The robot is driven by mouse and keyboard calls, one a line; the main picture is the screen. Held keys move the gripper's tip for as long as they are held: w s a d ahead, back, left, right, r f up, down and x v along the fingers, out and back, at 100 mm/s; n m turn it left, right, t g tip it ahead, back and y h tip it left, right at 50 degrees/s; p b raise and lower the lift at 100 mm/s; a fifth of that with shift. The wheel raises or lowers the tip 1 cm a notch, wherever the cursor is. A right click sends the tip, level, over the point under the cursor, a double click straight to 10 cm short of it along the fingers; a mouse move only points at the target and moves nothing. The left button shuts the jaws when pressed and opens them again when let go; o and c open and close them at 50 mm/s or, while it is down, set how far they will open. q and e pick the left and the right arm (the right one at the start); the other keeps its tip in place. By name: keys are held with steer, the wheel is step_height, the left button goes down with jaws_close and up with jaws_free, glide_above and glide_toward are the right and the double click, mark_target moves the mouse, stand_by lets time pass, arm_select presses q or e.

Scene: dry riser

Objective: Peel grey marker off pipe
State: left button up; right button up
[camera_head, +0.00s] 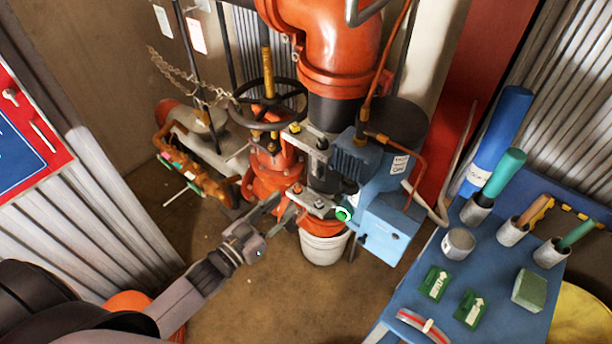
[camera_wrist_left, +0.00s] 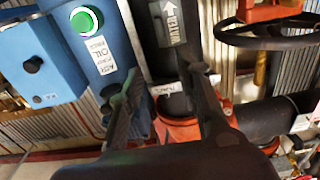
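In the left wrist view, a dark grey marker (camera_wrist_left: 170,24) with an arrow and the word WATER sits on a dark vertical pipe (camera_wrist_left: 158,58). A small white tag (camera_wrist_left: 166,88) shows lower down, between my fingers. My left gripper (camera_wrist_left: 164,72) is open and empty, its two fingers apart and pointing at the pipe just below the marker. I cannot tell whether a fingertip touches the pipe. In the head view my left gripper (camera_head: 283,208) is close to the lower part of the pipework, left of the blue pump (camera_head: 370,165). The marker cannot be made out there. My right gripper is not in view.
A black handwheel (camera_head: 268,98) and orange valve (camera_head: 272,172) stand left of the pipe. A white bucket (camera_head: 324,248) is below. A blue table (camera_head: 478,250) at right holds green arrow markers (camera_head: 433,283), a tin (camera_head: 458,243) and handled tools. The floor in front is clear.

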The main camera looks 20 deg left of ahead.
mark_target(318, 172)
arm_select(q)
steer(key=p+x, duration=0.1)
steer(key=x, duration=1.2)
steer(key=shift+w+a+f+p, duration=0.1)
steer(key=shift+w+f+p, duration=0.05)
steer(key=shift+w+p, duration=0.2)
steer(key=shift+s, duration=0.1)
steer(key=shift+c, duration=0.4)
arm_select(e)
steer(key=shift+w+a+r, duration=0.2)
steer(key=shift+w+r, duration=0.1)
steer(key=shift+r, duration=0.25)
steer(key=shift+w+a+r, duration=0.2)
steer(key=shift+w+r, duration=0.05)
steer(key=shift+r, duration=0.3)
arm_select(q)
jaws_close()
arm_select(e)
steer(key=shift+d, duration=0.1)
arm_select(q)
steer(key=c, duration=0.6)
jaws_free()
jaws_close()
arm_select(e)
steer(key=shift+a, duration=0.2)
arm_select(q)
steer(key=shift+s+f, duration=0.1)
steer(key=shift+s, duration=0.05)
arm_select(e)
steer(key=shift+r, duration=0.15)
